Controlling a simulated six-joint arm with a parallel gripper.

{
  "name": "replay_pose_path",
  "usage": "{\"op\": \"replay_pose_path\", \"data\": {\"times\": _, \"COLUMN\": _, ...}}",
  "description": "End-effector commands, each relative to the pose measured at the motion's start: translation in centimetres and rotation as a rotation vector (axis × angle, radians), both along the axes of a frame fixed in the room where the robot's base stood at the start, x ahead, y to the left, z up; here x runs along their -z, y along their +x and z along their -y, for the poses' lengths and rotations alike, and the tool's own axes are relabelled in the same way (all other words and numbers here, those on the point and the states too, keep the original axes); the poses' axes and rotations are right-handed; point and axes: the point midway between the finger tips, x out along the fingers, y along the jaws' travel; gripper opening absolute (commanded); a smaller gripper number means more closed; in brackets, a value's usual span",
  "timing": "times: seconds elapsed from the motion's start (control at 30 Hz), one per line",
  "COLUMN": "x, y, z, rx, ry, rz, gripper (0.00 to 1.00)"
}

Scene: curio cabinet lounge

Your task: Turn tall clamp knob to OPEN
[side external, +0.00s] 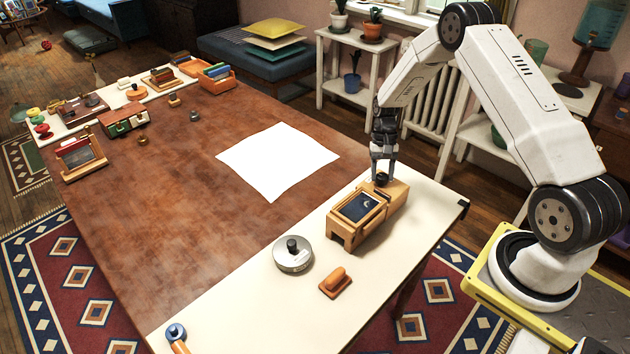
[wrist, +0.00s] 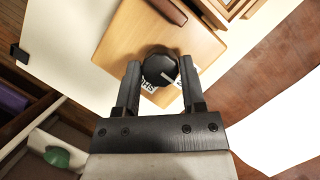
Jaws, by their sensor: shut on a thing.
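A black knob (side external: 381,179) stands on the right rear end of a light wooden box (side external: 400,199) on the cream strip of the table. In the wrist view the knob (wrist: 158,66) is dark and faceted, with a pale pointer line toward its lower right. My gripper (side external: 382,170) points down over the box. In the wrist view its fingers (wrist: 160,76) are shut on the knob, one on each side.
A dark framed panel (side external: 358,206) sits on the box's front part. A white sheet (side external: 278,160) lies mid-table. Several small objects crowd the far left. The brown tabletop is mostly clear.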

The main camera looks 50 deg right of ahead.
Motion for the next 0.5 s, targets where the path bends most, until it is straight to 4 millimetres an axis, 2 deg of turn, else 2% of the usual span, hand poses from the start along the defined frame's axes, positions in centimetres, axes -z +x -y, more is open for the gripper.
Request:
{"op": "replay_pose_path", "data": {"times": 0.43, "x": 0.04, "y": -0.1, "z": -0.13, "rx": -0.016, "ry": 0.003, "rz": -0.004, "gripper": 0.0}}
{"op": "replay_pose_path", "data": {"times": 0.47, "x": 0.04, "y": -0.1, "z": -0.13, "rx": -0.016, "ry": 0.003, "rz": -0.004, "gripper": 0.55}}
{"op": "replay_pose_path", "data": {"times": 0.5, "x": 0.03, "y": -0.1, "z": -0.12, "rx": -0.016, "ry": 0.003, "rz": -0.004, "gripper": 0.68}}
